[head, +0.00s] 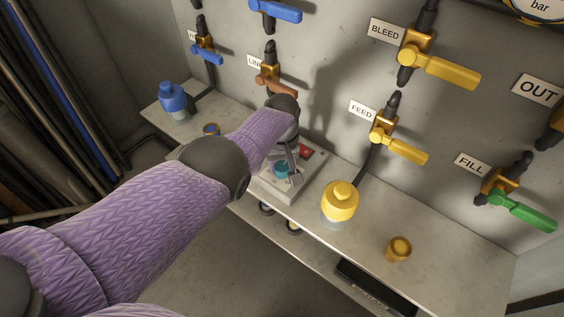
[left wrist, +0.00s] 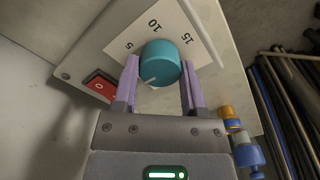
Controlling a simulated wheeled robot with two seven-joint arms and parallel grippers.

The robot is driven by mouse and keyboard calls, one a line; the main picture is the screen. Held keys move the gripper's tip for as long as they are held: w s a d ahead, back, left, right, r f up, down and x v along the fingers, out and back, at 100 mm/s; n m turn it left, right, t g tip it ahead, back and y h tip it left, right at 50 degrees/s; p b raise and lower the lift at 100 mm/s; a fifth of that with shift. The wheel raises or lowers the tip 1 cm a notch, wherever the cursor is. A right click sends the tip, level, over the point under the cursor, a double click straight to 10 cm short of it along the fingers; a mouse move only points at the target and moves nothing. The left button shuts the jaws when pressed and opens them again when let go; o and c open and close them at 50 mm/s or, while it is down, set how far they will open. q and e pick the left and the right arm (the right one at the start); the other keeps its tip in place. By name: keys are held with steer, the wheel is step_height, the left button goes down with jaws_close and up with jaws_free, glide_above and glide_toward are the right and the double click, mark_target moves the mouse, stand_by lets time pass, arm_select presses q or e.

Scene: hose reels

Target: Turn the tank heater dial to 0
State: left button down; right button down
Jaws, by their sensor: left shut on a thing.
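The teal heater dial (left wrist: 160,62) sits on a white scale plate (left wrist: 190,20) on a grey box. In the left wrist view the numbers 5, 10 and 15 show around its top side; no 0 shows on the scale. A pale mark on the dial points to the lower left of that view. My left gripper (left wrist: 160,80) has one finger on each side of the dial and is shut on it. In the head view the dial (head: 282,169) shows partly below my left gripper (head: 287,158). My right gripper is in neither view.
A red switch (left wrist: 99,86) is beside the dial. A yellow-topped container (head: 340,201) and a small brass piece (head: 398,249) stand on the bench (head: 440,240) to the right. A blue-topped container (head: 173,99) stands at the left. Valves with lever handles line the wall above.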

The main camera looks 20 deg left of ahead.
mark_target(282, 166)
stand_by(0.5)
arm_select(q)
steer(key=shift+c, duration=0.7)
jaws_free()
step_height(282, 166, up, 10)
steer(key=p, duration=0.7)
steer(key=shift+p, duration=0.4)
